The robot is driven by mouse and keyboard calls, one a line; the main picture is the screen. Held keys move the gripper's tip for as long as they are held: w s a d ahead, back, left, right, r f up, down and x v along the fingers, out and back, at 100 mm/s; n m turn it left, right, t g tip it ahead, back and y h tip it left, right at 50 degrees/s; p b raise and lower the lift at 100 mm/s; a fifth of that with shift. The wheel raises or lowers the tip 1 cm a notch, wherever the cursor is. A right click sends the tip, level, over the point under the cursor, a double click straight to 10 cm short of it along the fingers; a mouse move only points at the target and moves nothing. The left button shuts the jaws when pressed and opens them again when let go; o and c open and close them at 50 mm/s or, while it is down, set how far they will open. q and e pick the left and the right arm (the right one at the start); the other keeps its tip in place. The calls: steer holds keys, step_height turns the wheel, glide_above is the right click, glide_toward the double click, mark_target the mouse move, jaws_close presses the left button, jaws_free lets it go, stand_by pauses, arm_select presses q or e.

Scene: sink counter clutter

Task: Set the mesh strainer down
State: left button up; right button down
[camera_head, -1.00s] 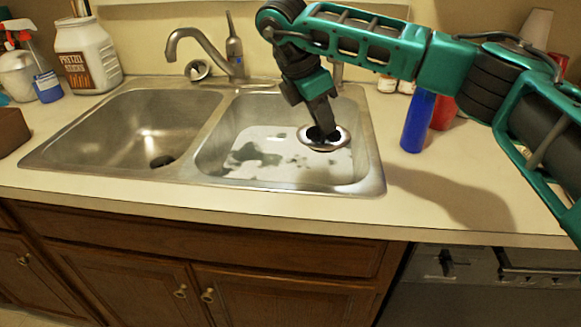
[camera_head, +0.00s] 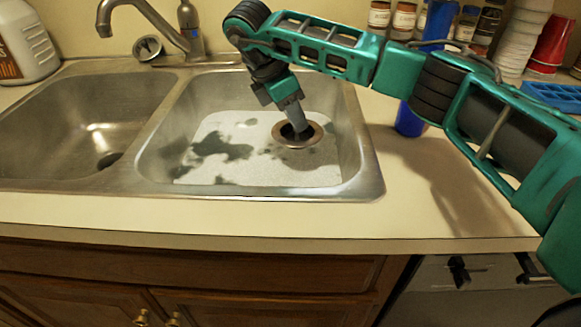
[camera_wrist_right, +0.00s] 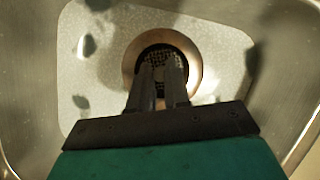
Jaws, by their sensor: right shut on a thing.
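The mesh strainer (camera_head: 312,138) is a small round cup with a wide copper-coloured rim and dark mesh. It is over the pale, blotched floor of the right sink basin (camera_head: 258,172), right of the middle. My right gripper (camera_head: 299,126) points down into it, shut on it inside the rim. In the right wrist view the strainer (camera_wrist_right: 129,66) lies just past the fingers (camera_wrist_right: 160,88), which hide part of its mesh. Whether it touches the basin floor I cannot tell. My left gripper is not in view.
The left basin (camera_head: 85,110) is empty. The faucet (camera_head: 150,15) stands behind the sink. A blue bottle (camera_head: 408,122) stands on the counter, right of the sink under my right arm. Jars, stacked cups (camera_head: 525,35) and a blue tray (camera_head: 552,96) are at the back right. The front right counter is clear.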

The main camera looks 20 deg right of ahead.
mark_target(289, 132)
step_height(289, 132, down, 6)
steer(key=shift+f+b, duration=0.2)
steer(key=shift+b, duration=0.65)
steer(key=shift+f, duration=2.55)
steer(key=shift+f+b, duration=0.1)
steer(key=shift+b, duration=0.25)
steer(key=c, duration=1.1)
jaws_free()
steer(key=p+v, duration=0.3)
steer(key=v, duration=0.9)
steer(key=shift+w, duration=0.1)
